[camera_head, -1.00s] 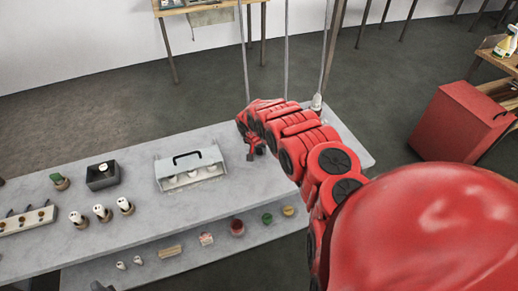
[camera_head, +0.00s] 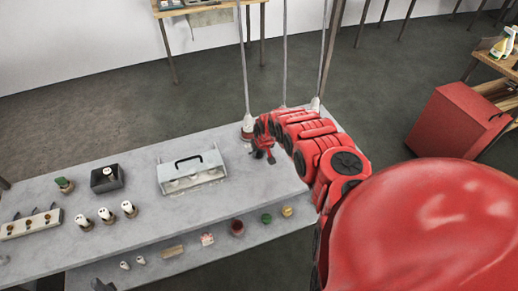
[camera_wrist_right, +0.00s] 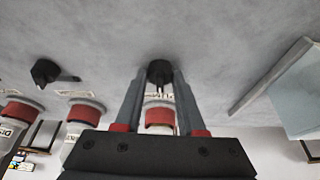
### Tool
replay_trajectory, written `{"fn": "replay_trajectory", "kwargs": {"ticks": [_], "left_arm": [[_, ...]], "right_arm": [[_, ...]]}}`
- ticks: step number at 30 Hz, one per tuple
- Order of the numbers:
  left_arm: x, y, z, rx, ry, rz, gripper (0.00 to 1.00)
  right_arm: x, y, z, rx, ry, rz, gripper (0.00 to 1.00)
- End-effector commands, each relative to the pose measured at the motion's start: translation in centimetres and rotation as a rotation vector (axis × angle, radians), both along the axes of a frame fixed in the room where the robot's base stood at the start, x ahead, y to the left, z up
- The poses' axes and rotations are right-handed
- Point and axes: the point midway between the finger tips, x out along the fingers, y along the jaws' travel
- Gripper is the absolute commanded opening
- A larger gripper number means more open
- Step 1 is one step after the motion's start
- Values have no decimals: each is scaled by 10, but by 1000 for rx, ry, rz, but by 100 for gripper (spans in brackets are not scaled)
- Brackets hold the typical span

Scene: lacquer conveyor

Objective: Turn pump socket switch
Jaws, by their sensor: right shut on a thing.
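My right gripper (camera_head: 264,155) is at the far right part of the grey table, beside the white foot of a hanging cord. In the right wrist view, the right gripper's two fingers (camera_wrist_right: 159,78) are shut on a small black switch knob (camera_wrist_right: 159,70). Just below it, between the fingers, is a red and white socket (camera_wrist_right: 160,117) with a label I cannot fully read. A second black knob (camera_wrist_right: 45,72) with a lever pointing right stands to the left, apart from the gripper. The left gripper is not in view.
A grey table (camera_head: 130,240) holds a clear case with a black handle (camera_head: 190,172), a dark box (camera_head: 107,179) and several small white-topped pieces. A lower shelf carries small jars (camera_head: 237,228). A red cabinet (camera_head: 455,118) stands at right. More red and white sockets (camera_wrist_right: 86,111) sit left of the gripper.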

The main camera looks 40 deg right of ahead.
Motion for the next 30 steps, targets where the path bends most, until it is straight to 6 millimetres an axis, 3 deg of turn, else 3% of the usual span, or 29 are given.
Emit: {"fn": "replay_trajectory", "kwargs": {"ticks": [5,15,30], "left_arm": [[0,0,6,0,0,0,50],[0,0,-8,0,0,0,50],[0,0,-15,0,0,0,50]], "right_arm": [[0,-3,1,1,-6,153,0],[0,-3,-2,-1,-3,390,0],[0,-4,0,-4,0,500,0]]}}
